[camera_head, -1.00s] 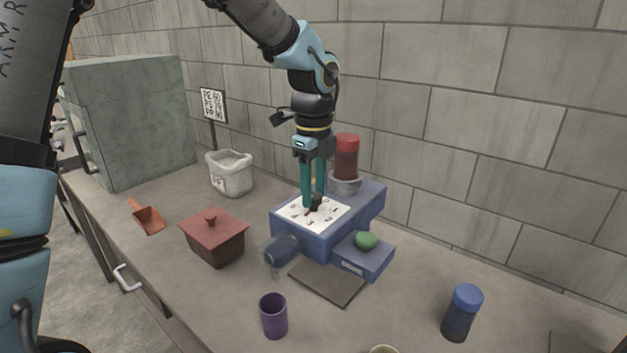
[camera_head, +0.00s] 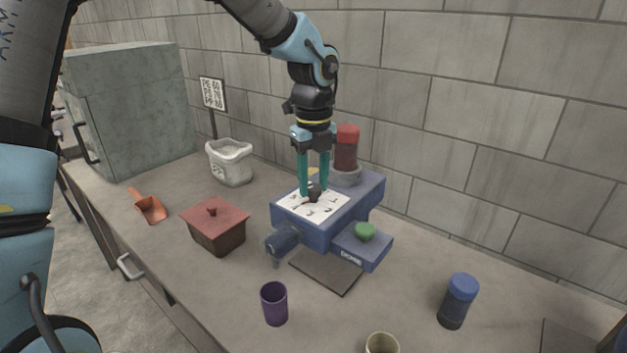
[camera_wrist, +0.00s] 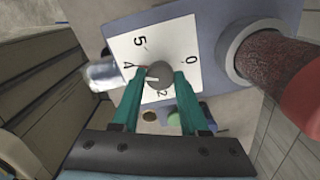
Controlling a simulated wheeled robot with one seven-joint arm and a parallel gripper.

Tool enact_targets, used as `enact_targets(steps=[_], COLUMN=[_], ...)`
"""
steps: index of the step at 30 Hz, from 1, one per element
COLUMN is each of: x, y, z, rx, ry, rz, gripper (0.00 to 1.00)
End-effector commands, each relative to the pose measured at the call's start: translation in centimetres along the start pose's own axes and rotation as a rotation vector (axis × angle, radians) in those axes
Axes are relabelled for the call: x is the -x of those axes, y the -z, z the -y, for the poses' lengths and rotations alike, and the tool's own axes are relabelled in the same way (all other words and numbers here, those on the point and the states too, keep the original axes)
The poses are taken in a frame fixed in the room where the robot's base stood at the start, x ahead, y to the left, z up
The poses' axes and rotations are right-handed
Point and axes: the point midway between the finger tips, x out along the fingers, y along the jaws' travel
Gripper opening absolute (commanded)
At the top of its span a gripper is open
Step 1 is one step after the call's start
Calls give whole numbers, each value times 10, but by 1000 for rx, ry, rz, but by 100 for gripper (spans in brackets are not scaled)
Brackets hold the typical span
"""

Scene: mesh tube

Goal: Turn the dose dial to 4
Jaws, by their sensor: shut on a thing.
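The dose dial is a dark round knob (camera_wrist: 160,74) on a white numbered plate (camera_wrist: 176,37). The plate also shows on top of the blue machine (camera_head: 298,231) in the head view. In the wrist view 5, 4, 0 and 2 are readable; the rest of the scale is hidden by my fingers. A pale mark on the knob points left, a little below the 4, toward my left finger. My gripper (camera_head: 313,190) reaches down from above, its two green fingers shut on the knob; it also shows in the wrist view (camera_wrist: 161,77).
A red-capped hopper (camera_head: 346,150) stands close behind the dial. A green button (camera_head: 364,231) and a spout (camera_head: 283,239) are at the machine's front. A purple cup (camera_head: 274,304), brown lidded pot (camera_head: 216,236) and blue-capped jar (camera_head: 458,301) stand around it.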

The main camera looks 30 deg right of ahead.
Motion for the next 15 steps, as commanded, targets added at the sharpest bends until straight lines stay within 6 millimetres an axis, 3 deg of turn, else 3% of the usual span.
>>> enact_targets(steps=[6,7,15], x=[0,0,0], y=[0,0,0], z=[0,0,0], rx=[0,0,1], ry=[1,1,0], rz=[0,0,0], gripper=[0,47,74])
